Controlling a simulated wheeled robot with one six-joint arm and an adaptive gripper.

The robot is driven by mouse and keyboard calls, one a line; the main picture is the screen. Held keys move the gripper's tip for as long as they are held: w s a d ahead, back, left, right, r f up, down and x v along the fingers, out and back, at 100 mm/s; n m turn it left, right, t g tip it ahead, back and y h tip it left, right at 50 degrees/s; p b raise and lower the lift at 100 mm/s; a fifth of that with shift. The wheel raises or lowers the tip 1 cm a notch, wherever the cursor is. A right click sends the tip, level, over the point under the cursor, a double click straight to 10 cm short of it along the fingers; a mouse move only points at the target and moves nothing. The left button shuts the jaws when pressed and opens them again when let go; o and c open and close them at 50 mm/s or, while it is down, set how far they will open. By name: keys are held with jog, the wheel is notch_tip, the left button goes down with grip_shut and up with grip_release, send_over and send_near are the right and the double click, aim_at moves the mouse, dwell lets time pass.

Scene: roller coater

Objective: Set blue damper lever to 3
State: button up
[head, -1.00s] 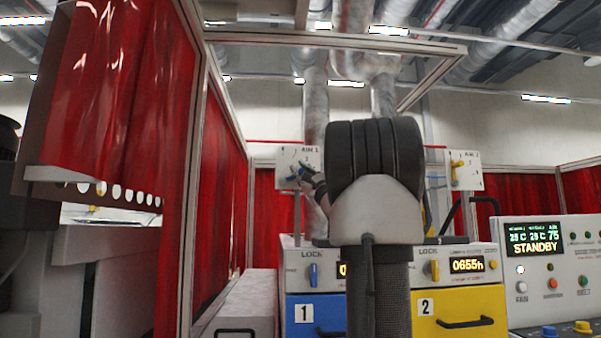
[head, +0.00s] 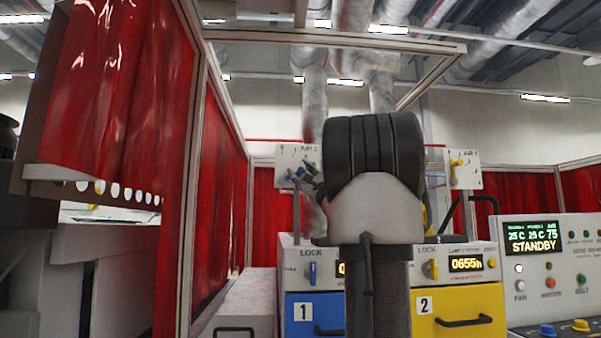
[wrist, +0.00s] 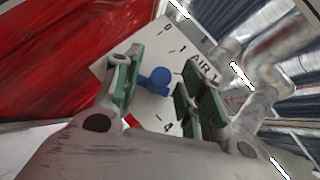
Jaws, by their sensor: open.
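The blue damper lever (wrist: 157,80) sits on the white AIR 1 plate (wrist: 172,48), which has tick marks and the numbers 0 and 4 in the wrist view. My gripper (wrist: 155,92) is open, with one green-padded finger on each side of the lever. I cannot tell whether a pad touches it. In the head view the plate (head: 286,158) stands at the back, and my gripper (head: 308,180) is in front of it. My arm hides part of that area. The lever's exact setting is hard to read.
A second plate with a yellow lever (head: 456,171) is to the right. Below are a blue drawer (head: 325,325) and a yellow drawer (head: 480,308) with lock knobs. A control panel (head: 555,262) reading STANDBY is at right. Red curtains (head: 225,180) stand on the left.

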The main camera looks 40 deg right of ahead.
jog(key=v, duration=1)
jog(key=shift+s+f, duration=0.2)
jog(key=shift+s, duration=0.15)
